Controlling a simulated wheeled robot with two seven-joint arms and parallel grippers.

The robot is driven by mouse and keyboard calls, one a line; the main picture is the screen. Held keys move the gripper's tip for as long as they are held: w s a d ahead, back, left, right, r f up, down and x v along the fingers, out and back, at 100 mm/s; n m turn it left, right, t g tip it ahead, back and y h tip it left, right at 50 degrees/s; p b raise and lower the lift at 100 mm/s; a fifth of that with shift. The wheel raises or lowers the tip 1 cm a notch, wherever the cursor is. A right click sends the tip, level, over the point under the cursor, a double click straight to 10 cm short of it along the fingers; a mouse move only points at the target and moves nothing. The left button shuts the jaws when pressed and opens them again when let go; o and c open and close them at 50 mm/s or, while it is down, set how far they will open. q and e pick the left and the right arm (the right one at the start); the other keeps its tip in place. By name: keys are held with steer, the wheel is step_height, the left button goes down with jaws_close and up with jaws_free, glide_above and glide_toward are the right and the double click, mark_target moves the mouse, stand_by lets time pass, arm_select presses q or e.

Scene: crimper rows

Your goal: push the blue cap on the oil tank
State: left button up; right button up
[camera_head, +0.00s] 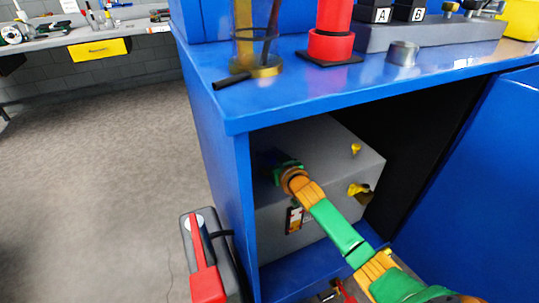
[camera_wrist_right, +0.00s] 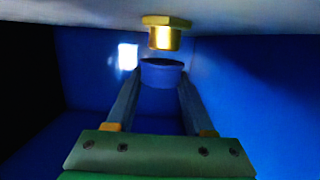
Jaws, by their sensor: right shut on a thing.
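The grey oil tank (camera_head: 330,148) stands inside the open blue cabinet. My right arm reaches into the cabinet, and my right gripper (camera_head: 272,160) is at the tank's left side. In the right wrist view the blue cap (camera_wrist_right: 162,72) sits between the two fingertips, and the gripper is shut on it. A brass fitting (camera_wrist_right: 165,35) shows just above the cap, under the tank's pale grey surface. In the head view the cap is hard to make out behind the gripper. My left gripper is not in view.
The blue cabinet top (camera_head: 300,90) overhangs the tank, and an open blue door (camera_head: 480,170) is at right. Yellow fittings (camera_head: 358,190) stick out of the tank. A red and grey case (camera_head: 205,265) stands on the floor at left. The floor beyond is clear.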

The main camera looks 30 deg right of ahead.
steer(key=shift+f+b, duration=1.05)
steer(key=shift+f, duration=0.5)
steer(key=o, duration=1.4)
steer(key=shift+c, duration=0.2)
steer(key=shift+s, duration=0.1)
steer(key=shift+s+r+p, duration=0.15)
steer(key=shift+s+p, duration=0.15)
steer(key=shift+s, duration=0.05)
steer(key=s+p, duration=0.1)
steer(key=s, duration=0.1)
steer(key=s+r+p, duration=0.1)
steer(key=s, duration=0.2)
steer(key=shift+s+a, duration=0.15)
steer(key=shift+s, duration=0.45)
